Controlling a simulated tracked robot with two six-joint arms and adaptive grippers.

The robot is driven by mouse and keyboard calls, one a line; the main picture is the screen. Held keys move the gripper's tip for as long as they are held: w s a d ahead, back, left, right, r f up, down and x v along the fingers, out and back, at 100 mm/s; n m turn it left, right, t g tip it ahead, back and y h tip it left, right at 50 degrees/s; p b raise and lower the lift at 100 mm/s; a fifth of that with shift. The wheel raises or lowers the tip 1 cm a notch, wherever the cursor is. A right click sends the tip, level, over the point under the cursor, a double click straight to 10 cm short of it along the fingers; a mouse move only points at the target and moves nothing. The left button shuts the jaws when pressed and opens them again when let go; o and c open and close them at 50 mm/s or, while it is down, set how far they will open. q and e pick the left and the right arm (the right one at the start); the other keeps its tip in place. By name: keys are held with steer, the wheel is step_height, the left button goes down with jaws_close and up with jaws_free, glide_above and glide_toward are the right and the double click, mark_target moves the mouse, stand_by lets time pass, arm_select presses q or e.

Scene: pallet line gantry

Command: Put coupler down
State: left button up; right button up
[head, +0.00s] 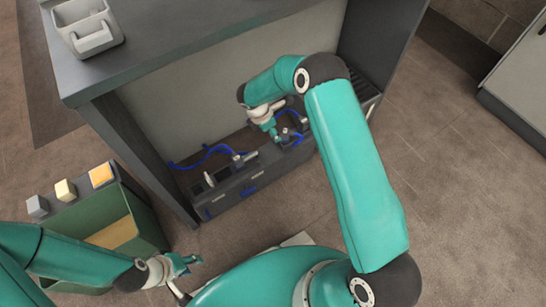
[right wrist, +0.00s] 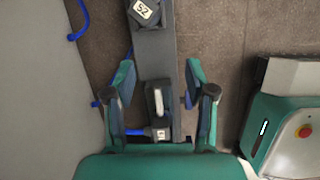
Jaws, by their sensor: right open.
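My right gripper (head: 272,128) is low at the dark beam under the gantry. In the right wrist view my right gripper (right wrist: 164,92) is open, one finger on each side of the beam. Between the fingers a dark coupler (right wrist: 156,103) with a pale bar sits on the beam, apart from both fingers. A blue hose is at its base, beside a small numbered tag (right wrist: 160,134). In the head view another coupler with a blue hose (head: 244,158) sits further left on the beam. My left gripper (head: 186,265) is empty near the green bin, its fingers apart.
A dark block marked 52 (right wrist: 145,12) is further along the beam (right wrist: 158,60). The green bin (head: 140,205) has several small blocks on its rim. The gantry top (head: 170,45) overhangs the beam, with a grey holder (head: 88,28) on it.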

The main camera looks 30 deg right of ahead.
steer(key=s+a+f+m+y, duration=0.25)
steer(key=s+a+m, duration=0.25)
steer(key=s+a, duration=0.3)
steer(key=s+a+f+m+y, duration=0.2)
steer(key=s+a+m+y, duration=0.25)
steer(key=s+a, duration=0.3)
steer(key=s+r+m, duration=0.1)
steer(key=s+m, duration=0.9)
steer(key=shift+s+a+r+m, duration=0.15)
steer(key=shift+s+r+m, duration=0.15)
steer(key=shift+s+m, duration=0.1)
steer(key=shift+r, duration=0.1)
